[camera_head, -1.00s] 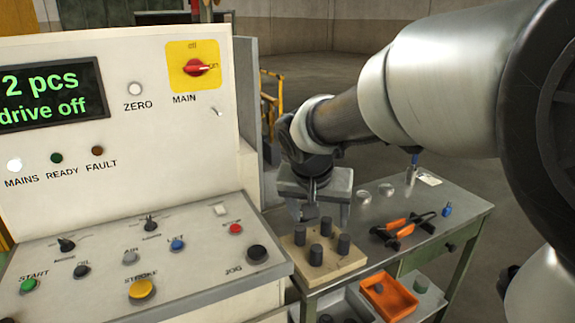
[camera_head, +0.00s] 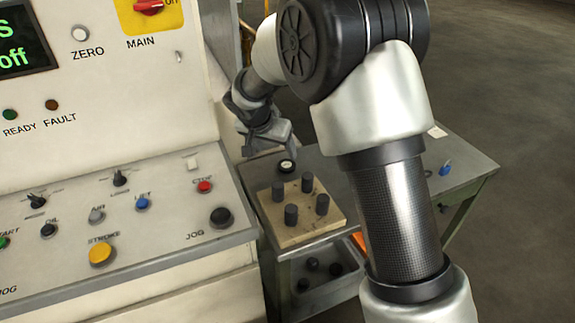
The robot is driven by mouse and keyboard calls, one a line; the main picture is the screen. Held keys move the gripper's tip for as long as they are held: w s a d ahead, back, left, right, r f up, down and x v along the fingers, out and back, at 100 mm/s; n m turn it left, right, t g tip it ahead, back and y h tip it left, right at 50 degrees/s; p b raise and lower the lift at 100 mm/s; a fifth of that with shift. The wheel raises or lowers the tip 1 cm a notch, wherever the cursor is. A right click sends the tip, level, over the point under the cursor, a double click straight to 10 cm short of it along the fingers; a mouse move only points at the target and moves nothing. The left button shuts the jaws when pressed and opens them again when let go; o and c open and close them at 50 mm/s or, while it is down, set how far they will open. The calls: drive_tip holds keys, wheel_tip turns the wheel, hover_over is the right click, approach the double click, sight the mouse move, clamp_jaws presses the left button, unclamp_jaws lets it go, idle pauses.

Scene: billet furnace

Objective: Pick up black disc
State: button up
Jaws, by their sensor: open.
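A small black disc (camera_head: 287,166) with a pale centre lies on the grey bench top (camera_head: 322,172), just behind the wooden block. My gripper (camera_head: 268,150) is above the bench at its back left, beside the control panel. Its jaws are open and look empty. The disc shows just below and to the right of the jaws; the exact height of the gripper above it is hard to tell. My arm crosses the right half of the view and hides the middle of the bench.
A wooden block (camera_head: 325,226) with several dark upright pegs stands at the bench's front left. A grey bin (camera_head: 335,287) with dark round pieces is below. The control panel (camera_head: 150,235) stands close on the left. A blue item (camera_head: 445,168) lies at the right.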

approach(286, 165)
wheel_tip(286, 165, down, 2)
drive_tip(key=shift+w+d+f, duration=0.1)
drive_tip(key=shift+d+f, duration=0.05)
drive_tip(key=shift+f, duration=0.05)
drive_tip(key=shift+w+r+x, duration=0.1)
drive_tip(key=shift+w+x, duration=0.1)
drive_tip(key=shift+x, duration=1.1)
drive_tip(key=shift+w+r+x, duration=0.1)
drive_tip(key=shift+w+x, duration=0.05)
drive_tip(key=shift+x, duration=1.15)
drive_tip(key=shift+d, duration=0.1)
drive_tip(key=c, duration=1.3)
drive_tip(key=shift+r, duration=0.1)
drive_tip(key=shift+c, duration=0.7)
